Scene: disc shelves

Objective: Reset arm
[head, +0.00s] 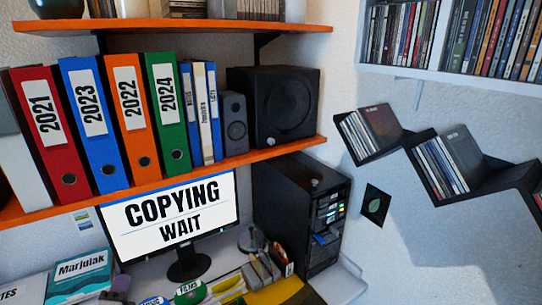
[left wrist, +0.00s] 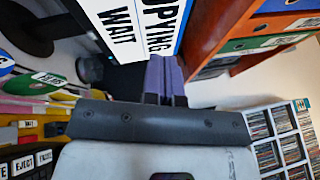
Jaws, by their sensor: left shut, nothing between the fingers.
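My left gripper (left wrist: 165,62) shows in the left wrist view, its two purple-grey fingers together with nothing between them. They point toward the area beside the monitor (left wrist: 126,22) and below the orange shelf (left wrist: 216,32). I cannot make out either gripper in the head view. There the monitor (head: 172,218) reads "COPYING WAIT" and stands on the desk beside a black computer tower (head: 292,218) with lit lights. My right gripper is in neither view.
Ring binders (head: 84,125) and black speakers (head: 282,105) stand on an orange shelf (head: 180,186) above the monitor. Zigzag disc shelves (head: 490,186) hang on the right wall. The desk front holds disc holders and a yellow item (head: 275,292).

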